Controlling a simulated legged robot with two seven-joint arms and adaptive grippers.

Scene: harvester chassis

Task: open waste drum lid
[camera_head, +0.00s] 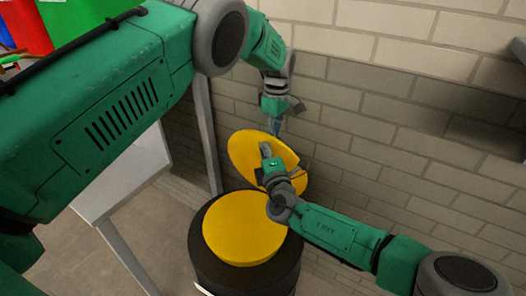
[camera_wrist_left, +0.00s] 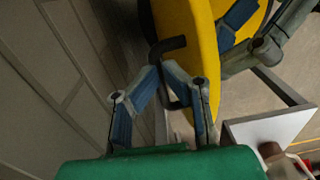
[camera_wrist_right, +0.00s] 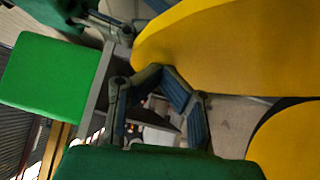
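The black waste drum (camera_head: 215,262) stands in the middle of the head view. Its round top (camera_head: 240,228) is yellow. The yellow lid (camera_head: 248,150) stands raised and tilted behind it, near the brick wall. My left gripper (camera_head: 277,128) is behind the lid. In the left wrist view its fingers (camera_wrist_left: 160,70) close around the dark lid handle (camera_wrist_left: 174,43), which passes between the tips. My right gripper (camera_head: 266,160) is in front of the lid. In the right wrist view its fingertips (camera_wrist_right: 160,70) meet with nothing seen between them, close to the lid's edge (camera_wrist_right: 215,45); contact is unclear.
A brick wall (camera_head: 400,130) rises close behind the lid. A grey table frame (camera_head: 125,185) stands left of the drum. Green and red bins (camera_head: 75,15) show at the top left. Bare floor (camera_head: 165,235) lies between the table and the drum.

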